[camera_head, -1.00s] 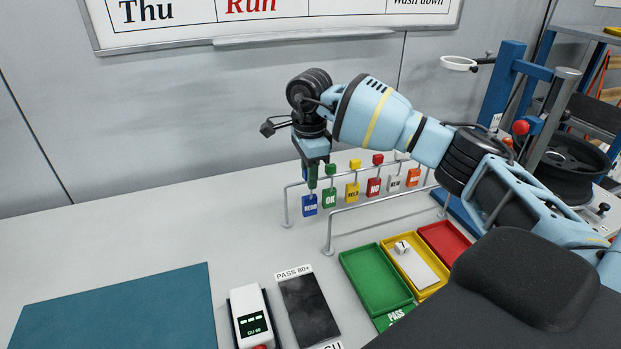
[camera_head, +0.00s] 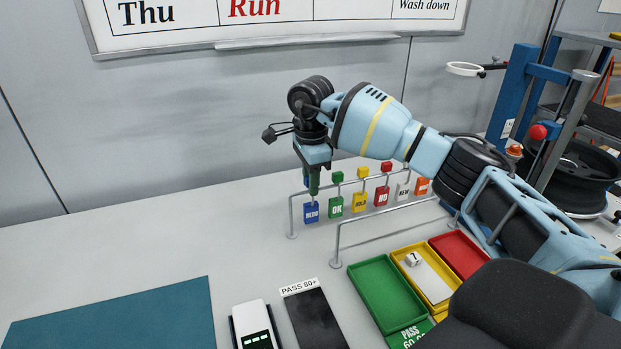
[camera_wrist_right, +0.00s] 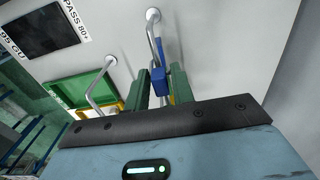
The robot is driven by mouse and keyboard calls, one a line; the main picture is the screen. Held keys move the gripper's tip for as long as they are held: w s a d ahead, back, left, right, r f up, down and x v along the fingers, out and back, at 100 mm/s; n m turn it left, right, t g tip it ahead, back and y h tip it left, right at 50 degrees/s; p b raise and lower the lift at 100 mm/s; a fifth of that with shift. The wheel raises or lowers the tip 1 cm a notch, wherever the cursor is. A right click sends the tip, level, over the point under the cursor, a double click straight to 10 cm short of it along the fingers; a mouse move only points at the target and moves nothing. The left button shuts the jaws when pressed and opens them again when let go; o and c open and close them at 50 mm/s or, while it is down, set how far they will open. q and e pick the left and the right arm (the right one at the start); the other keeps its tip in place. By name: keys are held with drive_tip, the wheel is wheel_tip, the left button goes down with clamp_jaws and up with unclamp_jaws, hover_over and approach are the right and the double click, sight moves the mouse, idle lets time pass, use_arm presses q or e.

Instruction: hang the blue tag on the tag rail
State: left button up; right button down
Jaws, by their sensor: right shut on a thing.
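The blue tag (camera_head: 311,212), with white lettering, is upright at the left end of the tag rail (camera_head: 291,215). My right gripper (camera_head: 314,189) points down just above it and is shut on its blue upper part. In the right wrist view the blue tag (camera_wrist_right: 158,80) sits between the two green fingers of my right gripper (camera_wrist_right: 159,88), close to the rail's bent end (camera_wrist_right: 152,30). The gripper hides where tag and rail meet, so I cannot tell whether the tag bears on the rail. My left gripper is out of view.
Green (camera_head: 336,206), yellow (camera_head: 360,202), red (camera_head: 382,196) and other tags hang to the right. A lower front rail (camera_head: 390,228) stands before them. Green (camera_head: 385,292), yellow (camera_head: 424,280) and red (camera_head: 459,254) trays lie nearer. The bench at left is clear beyond a teal mat (camera_head: 120,320).

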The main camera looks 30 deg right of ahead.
drive_tip(key=c, duration=1.1)
unclamp_jaws()
drive_tip(key=shift+r, duration=3.9)
drive_tip(key=shift+s+f, duration=0.1)
